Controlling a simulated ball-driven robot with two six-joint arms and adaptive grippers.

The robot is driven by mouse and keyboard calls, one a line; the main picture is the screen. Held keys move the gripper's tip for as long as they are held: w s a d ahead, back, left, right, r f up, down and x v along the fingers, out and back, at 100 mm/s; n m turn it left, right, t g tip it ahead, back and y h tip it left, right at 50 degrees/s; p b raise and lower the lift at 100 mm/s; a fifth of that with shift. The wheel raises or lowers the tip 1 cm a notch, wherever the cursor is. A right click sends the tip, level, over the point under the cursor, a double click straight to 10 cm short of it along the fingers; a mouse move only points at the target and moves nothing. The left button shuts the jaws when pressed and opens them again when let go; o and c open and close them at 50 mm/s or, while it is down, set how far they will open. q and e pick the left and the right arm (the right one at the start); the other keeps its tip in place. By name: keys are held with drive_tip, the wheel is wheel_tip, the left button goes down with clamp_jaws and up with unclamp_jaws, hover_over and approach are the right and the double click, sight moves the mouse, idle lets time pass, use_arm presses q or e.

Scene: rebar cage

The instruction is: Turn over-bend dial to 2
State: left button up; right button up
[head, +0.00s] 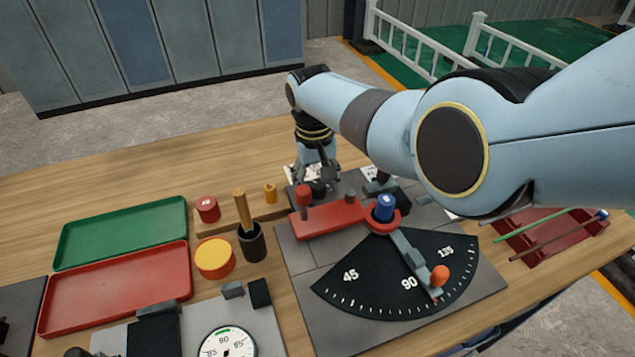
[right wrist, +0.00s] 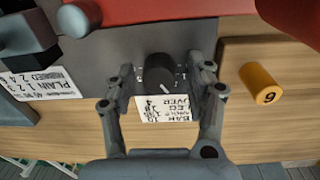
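The over-bend dial is a black round knob (right wrist: 158,72) on the grey plate, with a short white pointer line toward its lower right in the right wrist view. A white printed label (right wrist: 165,108) lies beside it; its small numbers are hard to read. My right gripper (right wrist: 164,76) is open, with one finger on each side of the knob and a gap visible on both sides. In the head view my right gripper (head: 318,178) reaches down at the bender plate's far edge, and the knob is partly hidden there. My left gripper is not in view.
The bender has a red block (head: 328,219), a blue-topped pivot (head: 384,207) and a black angle scale (head: 400,285). A yellow cylinder marked 6 (right wrist: 260,83) stands near the right finger. Green (head: 122,232) and red (head: 118,288) trays lie left.

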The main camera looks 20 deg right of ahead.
sight(315, 185)
drive_tip(key=shift+r, duration=0.15)
wheel_tip(315, 185, up, 12)
drive_tip(key=shift+a, duration=0.25)
idle(0.3)
drive_tip(key=shift+f, duration=0.2)
